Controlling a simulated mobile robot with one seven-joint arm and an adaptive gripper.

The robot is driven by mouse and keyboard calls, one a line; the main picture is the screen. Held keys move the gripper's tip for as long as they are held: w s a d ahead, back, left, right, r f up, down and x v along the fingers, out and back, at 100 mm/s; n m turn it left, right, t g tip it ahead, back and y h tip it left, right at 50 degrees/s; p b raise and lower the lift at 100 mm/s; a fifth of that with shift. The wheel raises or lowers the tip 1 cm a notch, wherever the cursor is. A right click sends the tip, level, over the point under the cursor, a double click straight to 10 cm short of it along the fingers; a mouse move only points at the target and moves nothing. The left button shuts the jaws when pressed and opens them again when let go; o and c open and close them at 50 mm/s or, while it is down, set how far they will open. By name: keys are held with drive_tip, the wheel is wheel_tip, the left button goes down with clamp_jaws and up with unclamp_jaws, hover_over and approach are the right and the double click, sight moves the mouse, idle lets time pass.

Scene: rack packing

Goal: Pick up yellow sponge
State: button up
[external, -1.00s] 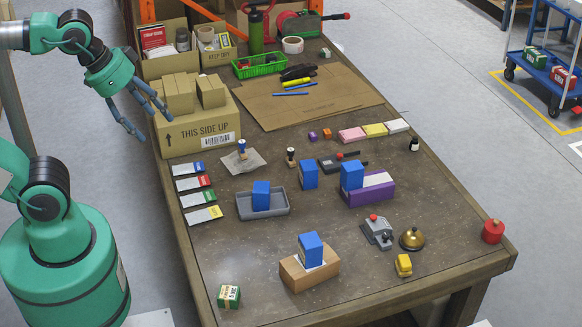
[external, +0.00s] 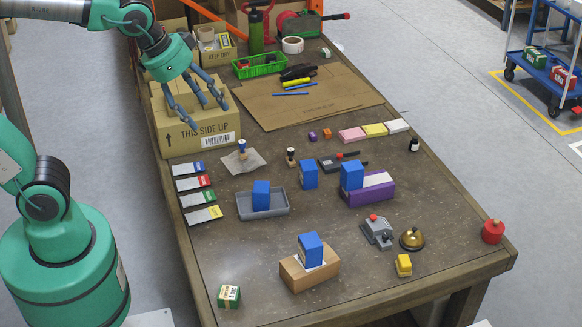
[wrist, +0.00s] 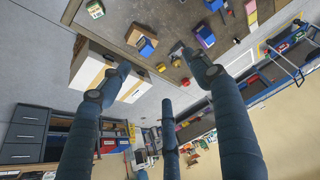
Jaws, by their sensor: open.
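The yellow sponge (external: 375,130) is a small flat block on the table (external: 300,222). It sits between a pink sponge (external: 352,135) on its left and a white sponge (external: 397,126) on its right. My gripper (external: 200,104) is empty, with three spread fingers, over the cardboard box marked THIS SIDE UP (external: 195,135). It is well to the left of the yellow sponge and higher than it.
Blue boxes stand on the grey tray (external: 283,208), the table, the purple box (external: 352,198) and a cardboard box (external: 293,275). A brown cardboard sheet (external: 330,100) lies behind the sponges. Small purple and orange cubes lie left of them, a dark bottle (external: 414,144) to the right.

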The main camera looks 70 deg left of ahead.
drive_tip(key=w+d+f, duration=0.3)
drive_tip(key=w, duration=0.5)
drive_tip(key=w+d+f+m, duration=0.15)
drive_tip(key=w+f, duration=0.25)
drive_tip(key=w, duration=0.5)
drive_tip(key=w+d+f, duration=0.3)
drive_tip(key=w, duration=0.5)
drive_tip(key=w+d+f, duration=0.3)
drive_tip(key=w+f, duration=0.3)
drive_tip(key=f, duration=0.2)
drive_tip(key=w+d+f, duration=0.4)
drive_tip(key=w+f, duration=0.2)
drive_tip(key=f, duration=0.3)
drive_tip(key=w+d+f+g, duration=0.1)
drive_tip(key=w+d+f, duration=0.2)
drive_tip(key=w+f, duration=0.3)
wheel_tip(320, 180, down, 4)
drive_tip(key=shift+d+r+m+h, duration=0.25)
drive_tip(key=shift+d+m+h, duration=0.1)
drive_tip(key=shift+h, duration=0.05)
drive_tip(key=shift+f, duration=0.1)
hover_over(403, 260)
drive_tip(key=s, duration=0.2)
drive_tip(key=shift+w+a+f, duration=0.1)
drive_tip(key=shift+f, duration=1.85)
drive_tip(key=shift+a+f, duration=0.1)
drive_tip(key=shift+f, duration=1.85)
drive_tip(key=shift+f+b, duration=0.1)
drive_tip(key=shift+b, duration=0.2)
